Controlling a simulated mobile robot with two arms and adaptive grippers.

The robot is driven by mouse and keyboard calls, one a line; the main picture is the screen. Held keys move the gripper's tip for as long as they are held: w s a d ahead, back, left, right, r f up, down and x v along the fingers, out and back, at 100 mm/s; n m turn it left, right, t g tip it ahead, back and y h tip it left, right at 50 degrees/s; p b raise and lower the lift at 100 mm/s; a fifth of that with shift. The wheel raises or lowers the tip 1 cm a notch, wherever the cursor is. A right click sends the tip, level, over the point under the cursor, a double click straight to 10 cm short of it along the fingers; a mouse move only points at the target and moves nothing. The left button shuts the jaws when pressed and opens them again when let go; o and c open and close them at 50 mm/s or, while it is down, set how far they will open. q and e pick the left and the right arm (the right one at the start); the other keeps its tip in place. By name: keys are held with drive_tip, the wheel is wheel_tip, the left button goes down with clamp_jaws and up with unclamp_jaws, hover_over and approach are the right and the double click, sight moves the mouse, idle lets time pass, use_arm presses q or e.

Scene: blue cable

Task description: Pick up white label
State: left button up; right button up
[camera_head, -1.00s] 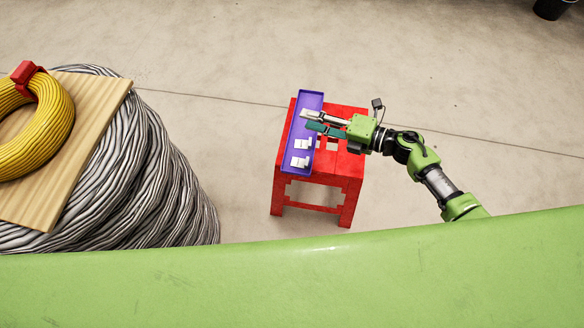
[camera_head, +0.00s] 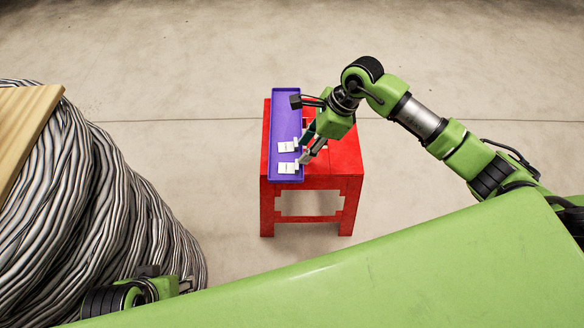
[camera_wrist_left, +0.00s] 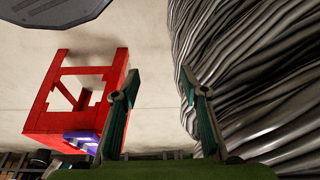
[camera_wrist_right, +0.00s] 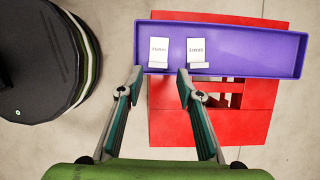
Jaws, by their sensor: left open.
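Two white labels lie on a long purple tray (camera_head: 283,107): a nearer one (camera_head: 287,168) and a farther one (camera_head: 287,147). In the right wrist view they are the left label (camera_wrist_right: 159,52) and the right label (camera_wrist_right: 197,52), both with small dark print. My right gripper (camera_wrist_right: 160,75) is open and empty, its tips close to the lower edge of the left label. In the head view my right gripper (camera_head: 301,151) is over the tray's right edge, beside the labels. My left gripper (camera_wrist_left: 157,75) is open and empty, away from the tray.
The tray rests on a red stool-like stand (camera_head: 345,160). A large reel of grey cable (camera_head: 100,210) stands at the left with a wooden board (camera_head: 22,120) on it. It is close to my left gripper. The tray's far part is bare, and open floor surrounds the stand.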

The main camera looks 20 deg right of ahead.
sight(296, 164)
drive_tip(key=x, duration=0.3)
drive_tip(key=b+x, duration=0.1)
drive_tip(key=x, duration=0.3)
drive_tip(key=shift+s+f, duration=0.15)
drive_tip(key=shift+f, duration=0.2)
drive_tip(key=shift+d, duration=0.1)
drive_tip(key=shift+c, duration=0.3)
drive_tip(key=c, duration=0.5)
